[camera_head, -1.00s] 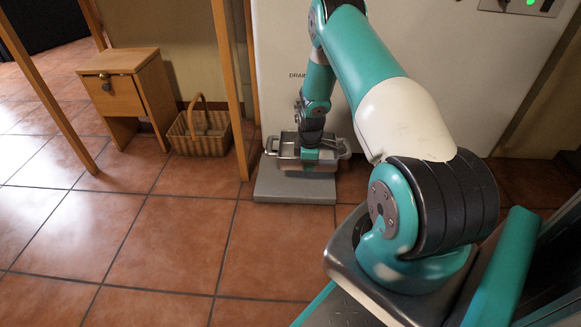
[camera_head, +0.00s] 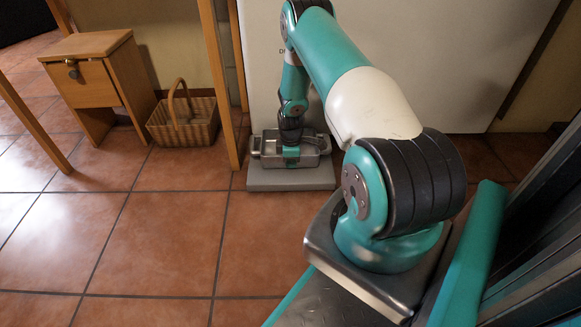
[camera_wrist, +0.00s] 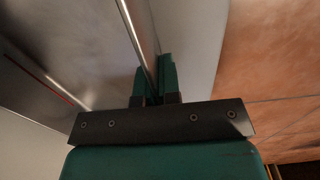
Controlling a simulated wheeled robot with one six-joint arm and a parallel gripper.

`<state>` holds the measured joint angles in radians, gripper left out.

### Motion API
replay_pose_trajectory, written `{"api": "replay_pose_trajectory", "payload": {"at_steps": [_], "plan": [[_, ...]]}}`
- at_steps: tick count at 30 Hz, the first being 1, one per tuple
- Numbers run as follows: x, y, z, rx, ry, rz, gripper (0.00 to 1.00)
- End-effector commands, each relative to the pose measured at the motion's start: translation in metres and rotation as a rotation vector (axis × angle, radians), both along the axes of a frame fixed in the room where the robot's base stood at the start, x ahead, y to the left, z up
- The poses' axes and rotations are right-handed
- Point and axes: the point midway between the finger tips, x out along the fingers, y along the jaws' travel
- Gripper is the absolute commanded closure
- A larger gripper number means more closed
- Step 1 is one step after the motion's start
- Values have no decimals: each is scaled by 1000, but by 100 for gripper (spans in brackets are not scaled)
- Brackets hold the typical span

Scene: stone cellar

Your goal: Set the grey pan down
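The grey pan (camera_head: 318,160) is a rectangular metal pan with a handle at each end. It is level, on or just above a low grey slab (camera_head: 265,181); I cannot tell whether its bottom touches. My gripper (camera_head: 291,161) reaches down to the pan's near side. In the wrist view, my gripper's two fingers (camera_wrist: 156,85) stand on either side of the thin pan wall (camera_wrist: 142,40) and look shut on it. The pan's inside lies to the left there. My arm hides part of the pan's far side in the head view.
The slab stands against a white cabinet front (camera_head: 430,70). A wicker basket (camera_head: 184,132) and a small wooden cabinet (camera_head: 90,90) stand to the left. A wooden leg (camera_head: 218,90) rises just left of the slab. The tiled floor (camera_head: 150,245) in front is clear.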

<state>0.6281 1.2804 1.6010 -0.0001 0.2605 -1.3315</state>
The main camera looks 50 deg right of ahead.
Motion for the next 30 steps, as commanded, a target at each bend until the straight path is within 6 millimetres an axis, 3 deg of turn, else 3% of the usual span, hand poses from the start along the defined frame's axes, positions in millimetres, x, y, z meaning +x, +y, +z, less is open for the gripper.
{"api": "replay_pose_trajectory", "payload": {"at_steps": [11, 12, 15, 24, 30], "plan": [[2, 1, -6, -2, -1, 3, 100], [1, 2, -6, -1, -1, 3, 89], [1, 2, -6, -1, -1, 3, 70], [2, 2, -2, -1, -1, 3, 70], [2, 2, 32, -1, -2, 3, 70]]}}
